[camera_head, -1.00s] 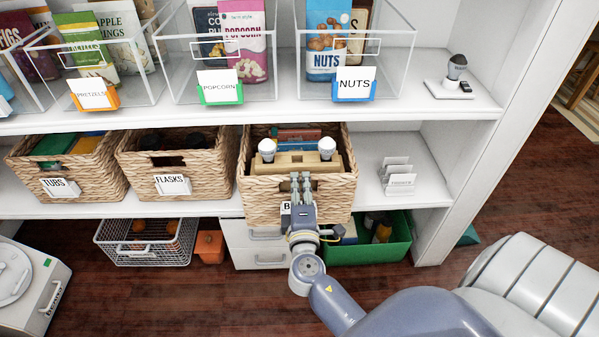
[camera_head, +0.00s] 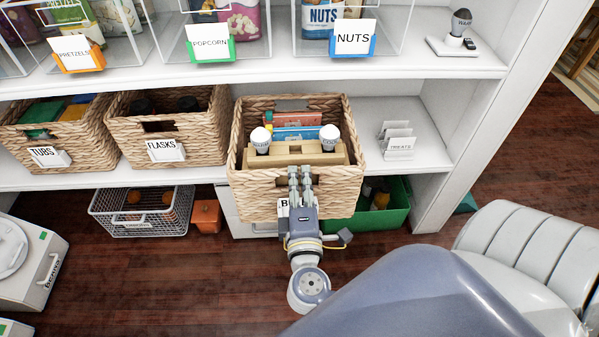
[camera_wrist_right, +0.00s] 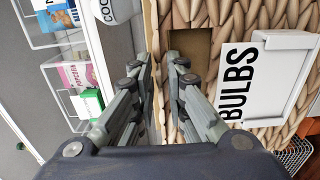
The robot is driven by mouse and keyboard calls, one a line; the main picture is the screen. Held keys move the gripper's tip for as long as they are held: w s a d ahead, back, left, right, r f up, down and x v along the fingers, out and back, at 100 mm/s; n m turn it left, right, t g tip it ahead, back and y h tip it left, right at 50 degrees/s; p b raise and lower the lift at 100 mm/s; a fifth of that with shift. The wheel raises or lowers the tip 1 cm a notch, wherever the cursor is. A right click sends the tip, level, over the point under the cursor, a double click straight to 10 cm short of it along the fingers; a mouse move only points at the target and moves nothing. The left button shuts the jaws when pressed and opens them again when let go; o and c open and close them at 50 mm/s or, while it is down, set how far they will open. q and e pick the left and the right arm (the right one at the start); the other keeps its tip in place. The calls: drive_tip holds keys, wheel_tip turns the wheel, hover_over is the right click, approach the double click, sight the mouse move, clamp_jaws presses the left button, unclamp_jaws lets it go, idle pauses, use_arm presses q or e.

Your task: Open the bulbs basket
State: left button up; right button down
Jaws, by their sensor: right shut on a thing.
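The bulbs basket (camera_head: 243,190) is a woven basket on the middle shelf, pulled out past the shelf's front edge. Two white bulbs (camera_head: 262,140) and a tan holder (camera_head: 300,155) show inside, with coloured boxes behind them. My right gripper (camera_head: 300,175) is at the middle of its front wall, shut on the front rim by the handle hole. In the right wrist view the fingers (camera_wrist_right: 163,65) straddle the wall, beside the BULBS label (camera_wrist_right: 262,80). My left gripper is not in view.
The tubs basket (camera_head: 85,145) and flasks basket (camera_head: 200,152) stand to the left. Clear bins with snacks are on the shelf above. A green bin (camera_head: 385,215) and a wire basket (camera_head: 140,215) are below. Small card holders (camera_head: 397,140) stand to the right.

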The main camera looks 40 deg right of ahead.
drive_tip(key=c, duration=1.6)
unclamp_jaws()
drive_tip(key=v, duration=1.2)
drive_tip(key=shift+f, duration=0.1)
